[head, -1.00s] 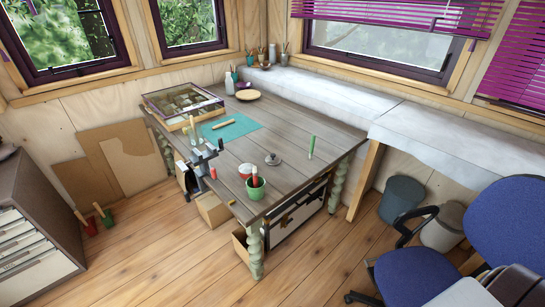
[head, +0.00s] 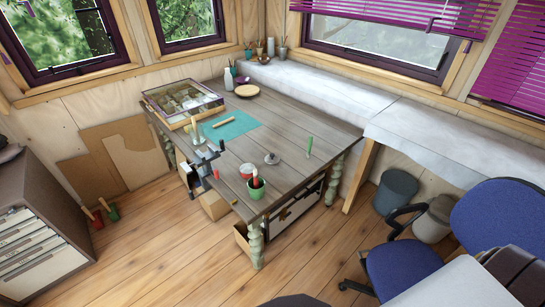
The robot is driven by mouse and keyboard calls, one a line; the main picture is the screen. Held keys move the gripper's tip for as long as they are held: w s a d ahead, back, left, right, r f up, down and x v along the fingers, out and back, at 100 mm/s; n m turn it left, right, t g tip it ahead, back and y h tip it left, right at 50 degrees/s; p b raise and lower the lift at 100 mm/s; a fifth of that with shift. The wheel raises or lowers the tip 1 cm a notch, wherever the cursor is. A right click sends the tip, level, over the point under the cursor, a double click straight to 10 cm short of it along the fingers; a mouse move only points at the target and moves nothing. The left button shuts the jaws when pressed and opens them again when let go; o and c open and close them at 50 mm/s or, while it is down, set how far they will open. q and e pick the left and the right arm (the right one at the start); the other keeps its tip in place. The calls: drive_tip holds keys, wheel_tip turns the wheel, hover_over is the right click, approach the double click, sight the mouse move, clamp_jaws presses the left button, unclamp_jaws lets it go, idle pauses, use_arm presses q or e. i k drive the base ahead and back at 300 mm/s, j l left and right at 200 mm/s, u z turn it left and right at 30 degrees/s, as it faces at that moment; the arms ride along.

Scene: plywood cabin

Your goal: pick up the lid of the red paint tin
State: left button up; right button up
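On the wooden table (head: 300,128) stands a small tin with a white top and some red on its side (head: 247,170). It looks like the red paint tin, and the white top may be its lid; it is too small to be sure. A green pot (head: 256,189) with a red-handled item in it stands just in front of the tin. On the floor at the left are a small red container (head: 96,222) and a green one beside it, with handles sticking out. Neither of my grippers shows in the head view.
A grey disc with a knob (head: 272,158) and an upright green-handled tool (head: 309,145) are on the table. A vise (head: 205,158) is at its left edge. A blue chair (head: 500,222) stands at the right. Floor before the table is clear.

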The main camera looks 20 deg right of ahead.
sight(271, 158)
drive_tip(key=i+j+z, duration=1.25)
drive_tip(key=j, duration=0.35)
